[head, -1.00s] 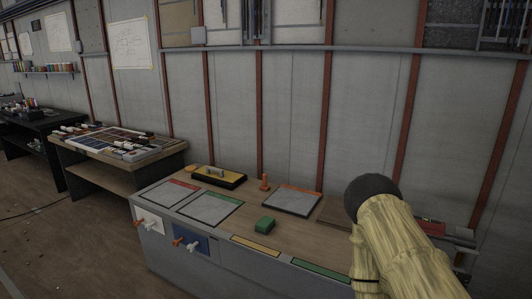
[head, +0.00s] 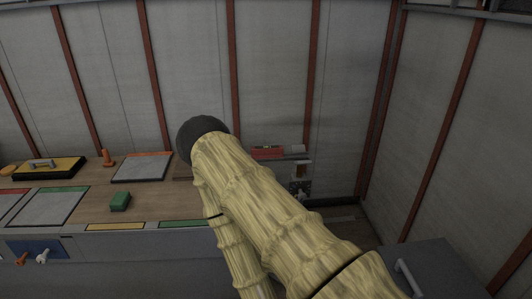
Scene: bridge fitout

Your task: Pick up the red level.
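A red block-like thing (head: 267,153) with a pale grey piece beside its right end lies at the back right of the workbench in the head view, just right of my arm. It may be the red level; it is small, and my arm may hide part of it. My pale yellow arm crosses the middle of the view, with a dark round joint at its upper end. My gripper does not show, so its state and its distance from the red thing are hidden.
The wooden workbench (head: 88,208) carries a green block (head: 120,201), an orange peg-like piece (head: 107,158), framed grey panels (head: 142,167) and a black-and-yellow tray with a handle (head: 42,167). A grey cabinet (head: 445,270) stands at lower right. The ribbed wall closes the back.

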